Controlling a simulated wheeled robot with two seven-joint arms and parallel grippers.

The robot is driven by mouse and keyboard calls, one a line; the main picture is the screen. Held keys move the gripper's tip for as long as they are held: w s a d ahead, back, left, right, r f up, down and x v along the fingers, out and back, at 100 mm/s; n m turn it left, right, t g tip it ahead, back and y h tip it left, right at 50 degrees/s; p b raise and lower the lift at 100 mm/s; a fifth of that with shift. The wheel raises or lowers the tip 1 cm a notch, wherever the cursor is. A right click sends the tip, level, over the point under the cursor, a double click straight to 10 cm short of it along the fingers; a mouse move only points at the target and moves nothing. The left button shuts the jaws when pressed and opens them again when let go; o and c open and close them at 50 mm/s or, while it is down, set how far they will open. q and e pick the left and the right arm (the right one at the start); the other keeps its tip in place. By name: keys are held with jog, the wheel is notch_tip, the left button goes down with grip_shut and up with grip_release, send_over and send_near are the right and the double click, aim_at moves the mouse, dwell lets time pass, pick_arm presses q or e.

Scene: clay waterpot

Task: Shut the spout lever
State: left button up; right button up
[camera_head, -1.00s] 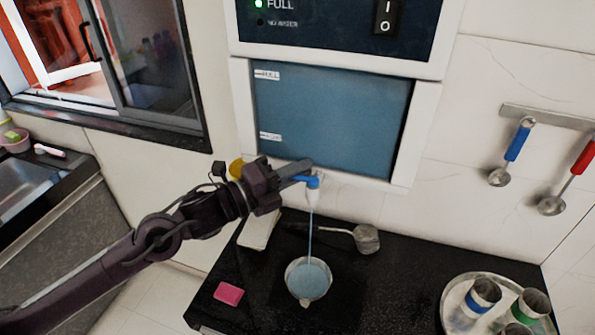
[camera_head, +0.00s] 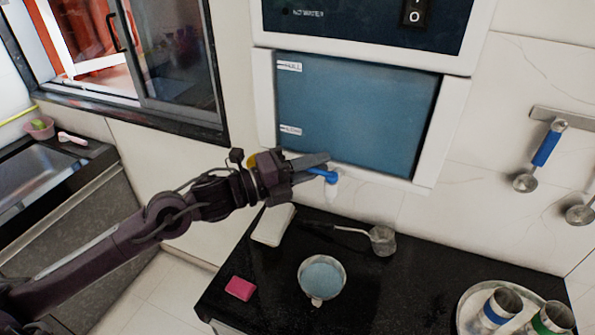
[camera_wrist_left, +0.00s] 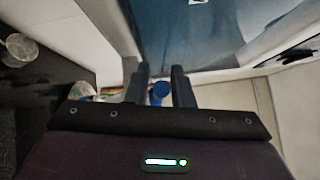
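The blue spout lever (camera_head: 325,174) sits on the white spout (camera_head: 332,193) below the water dispenser's blue tank (camera_head: 350,110). No water stream shows under the spout. A metal pot (camera_head: 304,284) of bluish water stands on the black counter below. My left gripper (camera_head: 312,168) reaches in from the left, its fingers at the lever and partly hiding it. Contact cannot be told. My right gripper is out of view.
A pink sponge (camera_head: 239,288) and a metal ladle (camera_head: 382,240) lie on the black counter (camera_head: 410,290). A round tray (camera_head: 466,318) with metal cups is at the right. Ladles hang on the wall, and a sink (camera_head: 45,165) is at the left.

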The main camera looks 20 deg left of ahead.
pick_arm(q)
jog(key=b+v, duration=0.2)
jog(key=v, duration=0.5)
dwell(0.3)
dwell(0.4)
